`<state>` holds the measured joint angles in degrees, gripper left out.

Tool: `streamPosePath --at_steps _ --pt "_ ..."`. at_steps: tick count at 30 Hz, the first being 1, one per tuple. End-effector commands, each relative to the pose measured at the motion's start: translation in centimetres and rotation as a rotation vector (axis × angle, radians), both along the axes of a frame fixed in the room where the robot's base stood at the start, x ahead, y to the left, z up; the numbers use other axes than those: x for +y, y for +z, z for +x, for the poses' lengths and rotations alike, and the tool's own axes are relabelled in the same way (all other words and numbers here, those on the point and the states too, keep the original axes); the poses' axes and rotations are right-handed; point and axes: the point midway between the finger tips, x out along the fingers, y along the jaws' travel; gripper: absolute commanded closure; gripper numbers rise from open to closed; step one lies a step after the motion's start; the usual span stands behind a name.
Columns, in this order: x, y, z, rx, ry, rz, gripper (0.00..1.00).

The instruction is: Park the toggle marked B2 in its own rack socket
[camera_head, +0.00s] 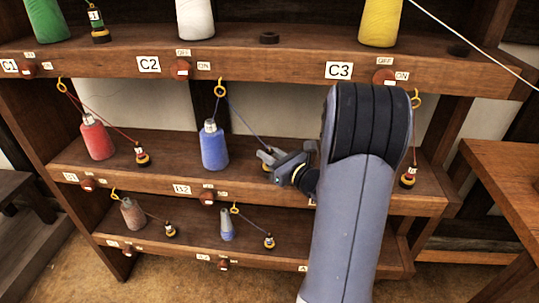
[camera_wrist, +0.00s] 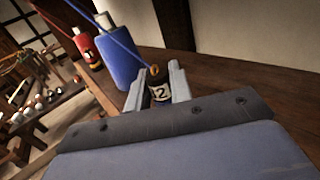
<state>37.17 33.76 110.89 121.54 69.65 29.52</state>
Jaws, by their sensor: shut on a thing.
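My gripper (camera_head: 270,160) is at the middle shelf, right of the blue spool (camera_head: 213,150). In the wrist view my gripper (camera_wrist: 156,80) is shut on a dark toggle (camera_wrist: 159,92) with an orange top and a label on which "2" reads; any letter before it is not clear. A blue thread (camera_head: 243,118) runs from the yellow ring (camera_head: 219,88) down toward the toggle. The B2 plate (camera_head: 182,189) is on the shelf edge below the blue spool, which also shows in the wrist view (camera_wrist: 117,62). I cannot make out the toggle's socket; the toggle's base is hidden.
The red spool (camera_head: 97,140) and its toggle (camera_head: 142,156) stand to the left. Another toggle (camera_head: 407,178) stands right of my arm. An empty dark ring (camera_head: 269,38) lies on the upper shelf. My arm hides part of the middle shelf.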

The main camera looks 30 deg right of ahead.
Motion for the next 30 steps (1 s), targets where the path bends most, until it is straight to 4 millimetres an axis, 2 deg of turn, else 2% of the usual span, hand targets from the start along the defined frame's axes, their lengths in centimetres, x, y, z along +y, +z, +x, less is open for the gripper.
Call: streamPosePath --at_steps 11,29,30 --pt "0.0 -0.1 0.0 0.000 0.000 0.000 1.00" --pt "0.0 -1.3 0.0 0.000 0.000 0.000 1.00" --pt "0.0 -1.3 0.0 0.000 0.000 0.000 0.79"
